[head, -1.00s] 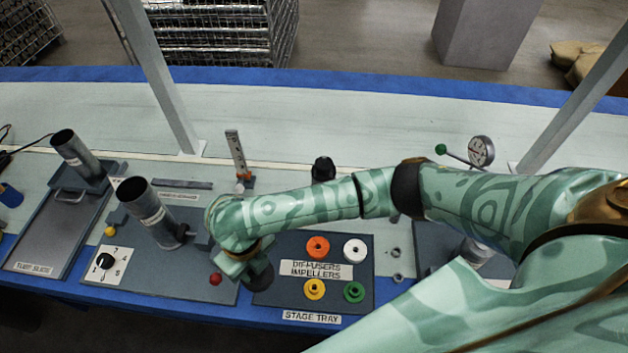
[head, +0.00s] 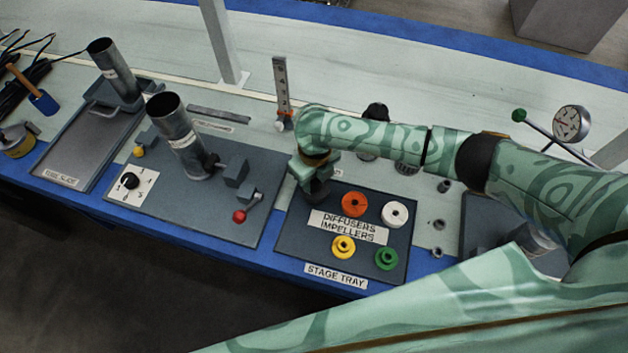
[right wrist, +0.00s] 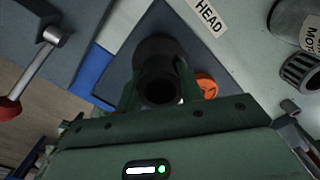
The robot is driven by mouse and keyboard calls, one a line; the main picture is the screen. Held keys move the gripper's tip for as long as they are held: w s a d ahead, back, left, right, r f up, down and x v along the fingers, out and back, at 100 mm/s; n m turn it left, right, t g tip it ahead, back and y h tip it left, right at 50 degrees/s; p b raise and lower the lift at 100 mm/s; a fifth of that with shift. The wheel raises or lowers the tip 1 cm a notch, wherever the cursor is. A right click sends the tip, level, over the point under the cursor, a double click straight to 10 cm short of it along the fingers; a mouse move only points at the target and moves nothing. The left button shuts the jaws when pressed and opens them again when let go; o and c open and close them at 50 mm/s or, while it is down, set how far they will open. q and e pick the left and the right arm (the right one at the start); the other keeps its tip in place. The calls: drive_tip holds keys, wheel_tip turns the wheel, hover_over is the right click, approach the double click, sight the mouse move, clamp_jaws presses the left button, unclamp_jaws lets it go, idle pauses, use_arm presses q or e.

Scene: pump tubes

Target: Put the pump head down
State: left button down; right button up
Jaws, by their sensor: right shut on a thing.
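My right gripper (head: 316,178) is shut on the pump head, a dark, short cylinder (head: 320,192) with a round opening. The gripper holds it over the back left corner of the stage tray (head: 292,240). In the right wrist view the pump head (right wrist: 158,72) sits between the two green fingers (right wrist: 158,92), with its opening facing the camera. A bench label reading HEAD (right wrist: 208,17) lies beyond the tray's edge in that view. I cannot tell the gap between the pump head and the surface below. My left gripper is not in view.
The tray holds orange (head: 354,203), white (head: 395,213), yellow (head: 343,247) and green (head: 386,258) rings. A red-knobbed lever (head: 240,216) and an upright metal tube (head: 180,135) stand left. An upright scale (head: 282,88) stands behind the gripper. A dial gauge (head: 571,123) is right.

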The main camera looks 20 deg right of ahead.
drive_tip(key=shift+f, duration=0.8)
drive_tip(key=shift+w+r, duration=0.1)
drive_tip(key=shift+r, duration=0.05)
drive_tip(key=o, duration=1.1)
drive_tip(key=shift+f, duration=0.2)
drive_tip(key=shift+r, duration=0.1)
wheel_tip(320, 180, up, 12)
drive_tip(key=p, duration=0.5)
drive_tip(key=shift+r, duration=0.1)
